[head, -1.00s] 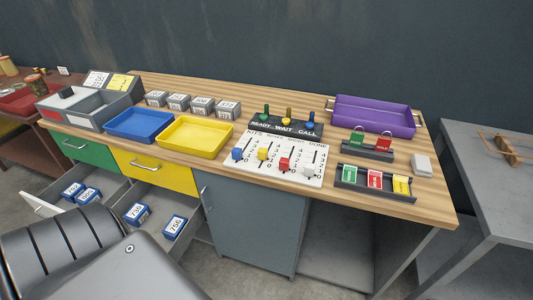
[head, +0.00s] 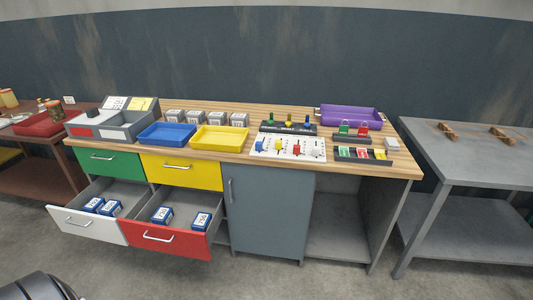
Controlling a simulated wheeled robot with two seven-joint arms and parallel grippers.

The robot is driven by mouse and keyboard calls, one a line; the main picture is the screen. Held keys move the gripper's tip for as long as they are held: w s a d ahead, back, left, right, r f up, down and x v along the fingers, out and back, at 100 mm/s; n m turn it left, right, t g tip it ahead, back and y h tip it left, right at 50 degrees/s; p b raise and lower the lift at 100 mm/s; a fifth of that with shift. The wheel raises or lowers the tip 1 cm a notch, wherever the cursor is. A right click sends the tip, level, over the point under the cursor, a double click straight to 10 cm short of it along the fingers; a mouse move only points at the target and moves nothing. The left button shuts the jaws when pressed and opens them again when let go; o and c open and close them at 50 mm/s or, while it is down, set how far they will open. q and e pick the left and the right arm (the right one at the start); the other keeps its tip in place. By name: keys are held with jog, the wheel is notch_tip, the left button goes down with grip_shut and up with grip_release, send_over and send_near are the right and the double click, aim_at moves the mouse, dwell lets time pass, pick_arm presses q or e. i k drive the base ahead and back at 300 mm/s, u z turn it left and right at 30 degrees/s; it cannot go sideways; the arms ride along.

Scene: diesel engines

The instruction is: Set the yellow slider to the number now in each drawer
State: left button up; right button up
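The white slider board (head: 288,156) lies on the bench top with a blue knob (head: 260,146), a yellow slider knob (head: 278,147), a red knob (head: 296,149) and a white knob (head: 314,151). Its scale marks are too small to read here. The white drawer (head: 88,224) is open with two blue labelled boxes (head: 103,207) in it. The red drawer (head: 163,240) is open with two blue labelled boxes (head: 181,217). The green drawer (head: 102,163) and yellow drawer (head: 181,172) are shut. Neither gripper is in view.
A blue tray (head: 167,135), a yellow tray (head: 219,139), several grey boxes (head: 207,118), a lever panel (head: 289,128) and a purple tray (head: 349,117) are on the bench. A grey table (head: 470,155) stands right. The open drawers jut out in front; the floor ahead is clear.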

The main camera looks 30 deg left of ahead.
aim_at(278, 143)
jog(key=z, duration=0.65)
jog(key=i, duration=1.2)
jog(key=u, duration=0.65)
jog(key=i, duration=0.55)
jog(key=u, duration=0.6)
